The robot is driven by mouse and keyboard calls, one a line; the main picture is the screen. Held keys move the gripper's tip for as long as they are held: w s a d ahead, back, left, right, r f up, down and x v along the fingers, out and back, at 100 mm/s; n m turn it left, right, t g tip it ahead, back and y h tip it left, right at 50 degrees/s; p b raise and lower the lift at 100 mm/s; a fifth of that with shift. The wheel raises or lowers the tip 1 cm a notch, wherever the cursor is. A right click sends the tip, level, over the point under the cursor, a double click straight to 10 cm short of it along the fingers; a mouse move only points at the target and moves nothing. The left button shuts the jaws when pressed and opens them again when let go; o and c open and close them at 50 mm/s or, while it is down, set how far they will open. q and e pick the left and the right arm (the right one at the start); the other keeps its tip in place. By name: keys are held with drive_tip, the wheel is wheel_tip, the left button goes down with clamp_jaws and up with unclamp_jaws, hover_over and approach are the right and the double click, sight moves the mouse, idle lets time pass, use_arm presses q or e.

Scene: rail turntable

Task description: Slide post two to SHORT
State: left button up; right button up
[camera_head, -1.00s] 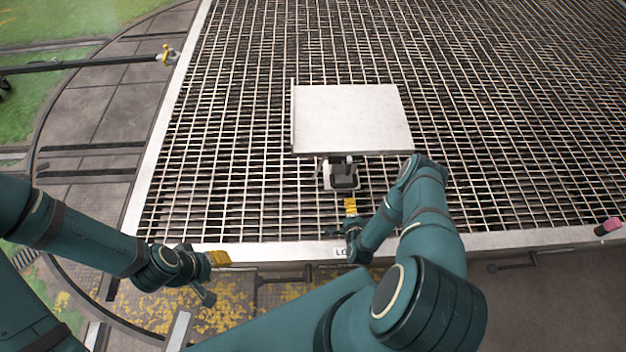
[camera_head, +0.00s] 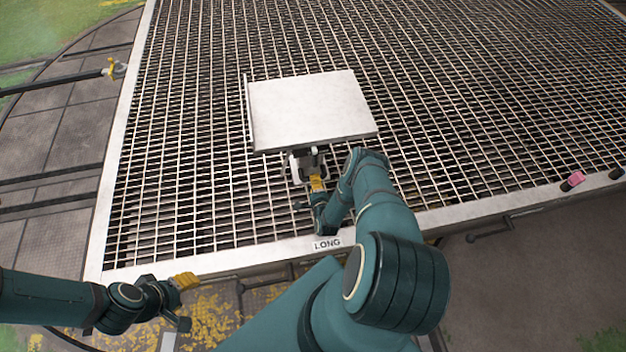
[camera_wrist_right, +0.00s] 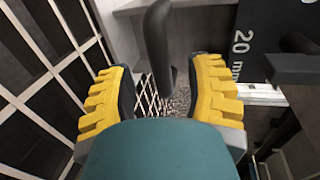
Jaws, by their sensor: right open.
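A white and dark fixture (camera_head: 302,166) stands on the grating under the near edge of a pale plate. My right gripper (camera_head: 318,184) is at its near side, with yellow fingers toward it. In the right wrist view, the yellow fingers (camera_wrist_right: 163,98) are apart. A black upright handle (camera_wrist_right: 159,42) stands between and just beyond them; I cannot tell whether they touch it. A dark plate marked "20 mm" (camera_wrist_right: 262,42) is beside it. A "LONG" label (camera_head: 327,243) is on the platform's near edge. No "SHORT" label is readable. My left gripper (camera_head: 185,281) hangs at the lower left; its opening is unclear.
The pale square plate (camera_head: 312,108) overhangs the fixture on the grating platform (camera_head: 480,110). A pink-tipped dark piece (camera_head: 573,181) is at the platform's right edge. A dark bar with a yellow end (camera_head: 112,69) reaches in at the left. The grating around is clear.

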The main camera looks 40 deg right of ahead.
drive_tip(key=shift+b+x, duration=0.4)
drive_tip(key=shift+x, duration=1.4)
clamp_jaws()
